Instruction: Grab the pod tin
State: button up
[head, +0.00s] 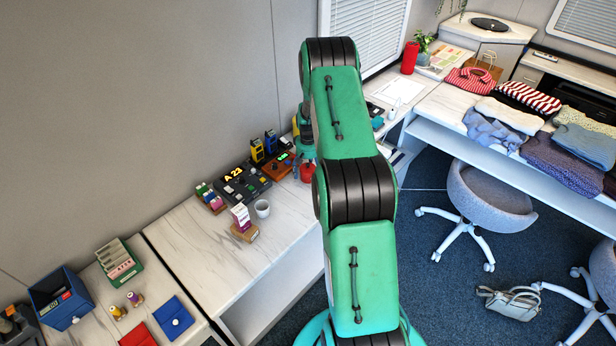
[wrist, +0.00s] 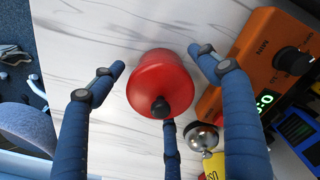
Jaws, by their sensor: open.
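My gripper (wrist: 158,75) is open, with blue fingers spread on the left, right and near sides of the tin. The side fingertips stand apart from it; I cannot tell whether the lower finger touches it.
An orange device with a dial (wrist: 250,60) stands close right of the tin. A silver bell (wrist: 200,138) is close below right, near my right finger. In the head view a dark console (head: 240,182) and a white mug (head: 262,208) stand left. Bare counter lies left of the tin in the wrist view.

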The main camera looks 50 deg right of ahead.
aim_at(308, 164)
jog(key=c, duration=1.8)
jog(key=shift+o, duration=0.2)
jog(key=shift+r, duration=0.2)
jog(key=shift+r, duration=0.9)
jog(key=shift+r+p, duration=0.3)
jog(key=shift+r, duration=0.55)
jog(key=s+a, duration=0.3)
jog(key=s, duration=0.1)
jog(key=s+a, duration=0.3)
jog(key=s, duration=0.1)
jog(key=s+a+r+p, duration=0.1)
jog(key=s+a, duration=0.3)
jog(key=shift+s+r, duration=0.1)
jog(key=shift+s, duration=0.05)
